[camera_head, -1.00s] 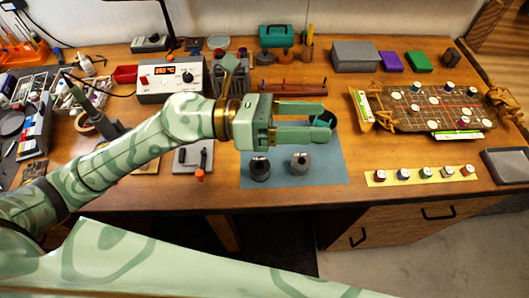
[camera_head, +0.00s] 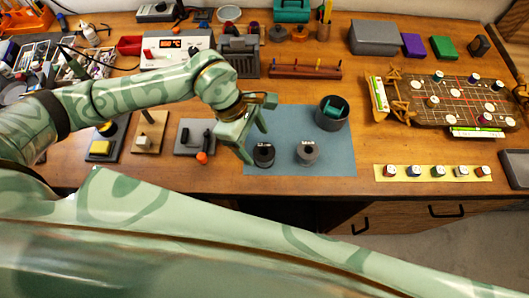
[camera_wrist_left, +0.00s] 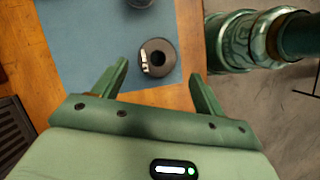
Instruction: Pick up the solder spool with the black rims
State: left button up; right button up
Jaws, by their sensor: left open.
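The spool with black rims (camera_head: 264,155) stands on the blue mat in the head view. In the left wrist view the black-rimmed spool (camera_wrist_left: 165,47) shows from above, roughly between and beyond my fingers. A second spool with greyer rims (camera_head: 307,153) stands to its right on the mat. My left gripper (camera_head: 254,143) is open and angled down just above and left of the black-rimmed spool. Its two fingers also show spread and empty in the left wrist view (camera_wrist_left: 159,72). My right gripper is in neither view.
A dark cup (camera_head: 332,115) holding something green stands at the mat's upper right. A small grey tray with a black tool (camera_head: 197,138) lies left of the blue mat (camera_head: 285,120). A yellow strip (camera_head: 433,173) with several small pots lies to the right.

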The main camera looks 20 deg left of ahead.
aim_at(265, 152)
pick_arm(q)
jog(key=x, duration=0.6)
jog(key=shift+w+d+r, duration=0.15)
jog(key=shift+w+d, duration=0.05)
jog(key=shift+w, duration=0.05)
jog(key=c, duration=1.2)
